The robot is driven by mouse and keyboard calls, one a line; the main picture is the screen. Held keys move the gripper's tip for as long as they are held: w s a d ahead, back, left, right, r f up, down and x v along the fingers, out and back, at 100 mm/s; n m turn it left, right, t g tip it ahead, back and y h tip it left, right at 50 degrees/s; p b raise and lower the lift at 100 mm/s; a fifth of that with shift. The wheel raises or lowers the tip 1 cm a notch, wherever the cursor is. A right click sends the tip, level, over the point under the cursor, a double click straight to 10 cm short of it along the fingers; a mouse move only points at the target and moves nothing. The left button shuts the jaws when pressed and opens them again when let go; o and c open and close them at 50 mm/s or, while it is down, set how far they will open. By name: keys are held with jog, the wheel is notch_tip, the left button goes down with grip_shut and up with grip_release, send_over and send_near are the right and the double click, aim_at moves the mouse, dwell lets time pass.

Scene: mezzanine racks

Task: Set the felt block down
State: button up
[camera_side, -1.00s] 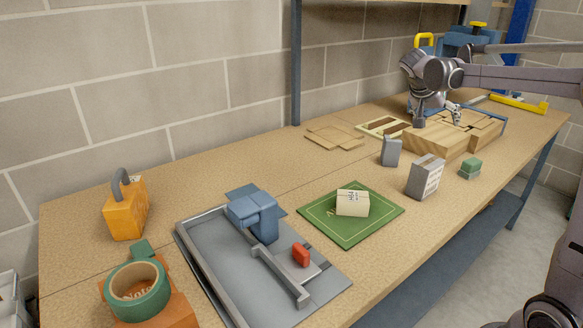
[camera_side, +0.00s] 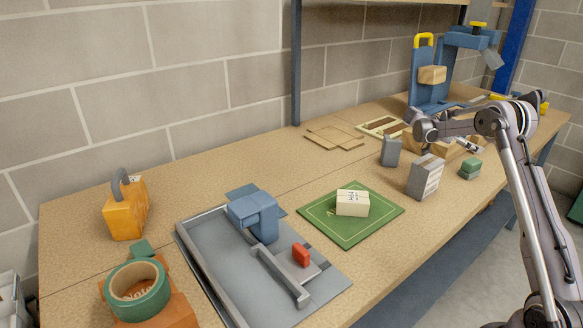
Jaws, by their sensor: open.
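No block is clearly marked as felt. A small green block (camera_side: 470,168) with a pale band sits on the bench at right, beside a grey printed box (camera_side: 425,177). A cream block (camera_side: 352,203) with dark marks rests on a green mat (camera_side: 325,222) with a pale border line. My gripper (camera_side: 468,145) is open over the back right of the bench, above and behind the green block and apart from both blocks. My own arm partly hides it, and I see nothing held in it.
A wooden block assembly (camera_side: 445,152) lies partly behind my arm. A blue stand (camera_side: 424,90) carries a wooden piece. A small grey container (camera_side: 391,151) stands near the printed box. A grey tray (camera_side: 215,275), orange padlock-like object (camera_side: 125,208) and green tape roll (camera_side: 138,290) are at left.

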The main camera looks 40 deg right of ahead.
aim_at(472, 161)
jog(key=shift+f, duration=1.55)
notch_tip(472, 161, down, 2)
jog(key=shift+f, duration=0.2)
jog(key=shift+x, duration=1.5)
jog(key=c, duration=1.6)
grip_shut()
